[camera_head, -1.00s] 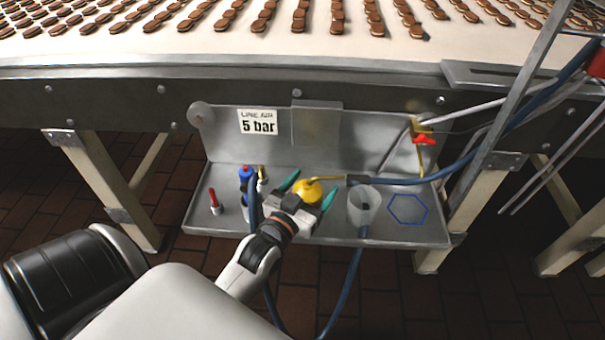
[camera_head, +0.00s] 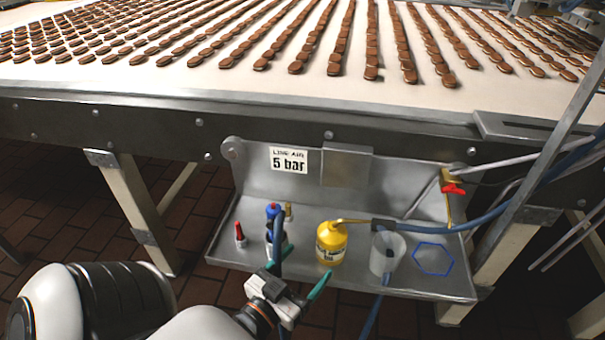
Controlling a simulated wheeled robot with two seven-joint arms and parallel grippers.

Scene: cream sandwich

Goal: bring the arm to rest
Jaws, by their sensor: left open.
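My left gripper (camera_head: 301,269) is in front of the metal shelf at its front edge, with its two green fingertips spread apart and nothing between them. The yellow oil can (camera_head: 331,243) stands upright on the shelf, beyond and to the right of the fingers and apart from them. My left arm (camera_head: 180,322) comes in from the lower left. My right gripper is not in view.
The metal shelf (camera_head: 235,262) also holds a red-capped tube (camera_head: 240,235), a blue-topped bottle (camera_head: 273,212), a translucent cup (camera_head: 399,250) and a blue hexagon outline (camera_head: 433,258). A red-handled valve (camera_head: 453,189) is at right. The conveyor (camera_head: 200,82) carrying cookies runs above.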

